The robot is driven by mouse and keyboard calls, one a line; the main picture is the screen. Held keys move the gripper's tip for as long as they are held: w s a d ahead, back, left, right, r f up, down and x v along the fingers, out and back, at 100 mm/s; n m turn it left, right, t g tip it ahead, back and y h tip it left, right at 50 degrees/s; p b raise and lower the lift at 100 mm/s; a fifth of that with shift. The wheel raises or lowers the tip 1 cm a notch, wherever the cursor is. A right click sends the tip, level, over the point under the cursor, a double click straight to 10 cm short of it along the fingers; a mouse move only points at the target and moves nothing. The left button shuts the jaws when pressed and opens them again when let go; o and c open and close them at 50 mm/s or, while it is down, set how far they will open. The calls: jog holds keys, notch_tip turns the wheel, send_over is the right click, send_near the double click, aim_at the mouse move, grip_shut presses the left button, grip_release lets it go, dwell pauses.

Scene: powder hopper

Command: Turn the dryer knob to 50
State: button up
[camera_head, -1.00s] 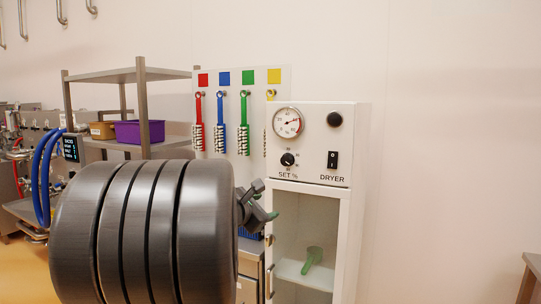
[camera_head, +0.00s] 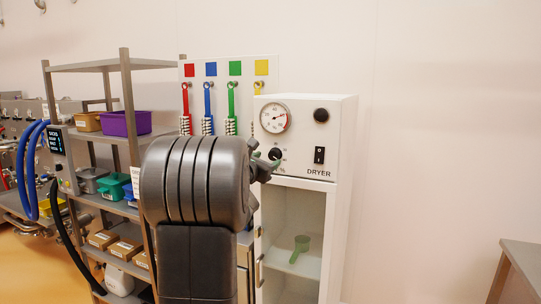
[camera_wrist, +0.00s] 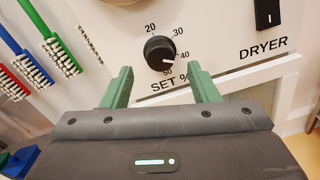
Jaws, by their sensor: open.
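The dryer knob (camera_wrist: 160,53) is black and round on the white dryer panel, above "SET %". Numbers 20, 30, 40 and 50 show around it. Its white mark sits at its lower right, seemingly towards 40 or 50; I cannot tell exactly. My gripper (camera_wrist: 162,82) is open, its two green fingers apart on the left and right below the knob in the wrist view, holding nothing. In the head view my gripper (camera_head: 268,165) is just in front of the knob (camera_head: 275,154) and partly covers its label. Contact with the knob cannot be told.
The dryer cabinet (camera_head: 345,150) has a dial gauge (camera_head: 275,117), a black round button (camera_head: 321,115) and a power switch (camera_head: 319,155). Coloured brushes (camera_head: 208,110) hang to its left. A shelf rack (camera_head: 125,90) with bins stands further left. A table (camera_head: 523,252) is at the right.

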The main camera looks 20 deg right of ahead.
aim_at(272, 157)
jog(key=shift+p+x, duration=0.35)
jog(key=shift+x, duration=1.5)
jog(key=shift+c, duration=0.4)
jog(key=c, duration=0.9)
jog(key=shift+f+b, duration=0.1)
jog(key=shift+b, duration=0.3)
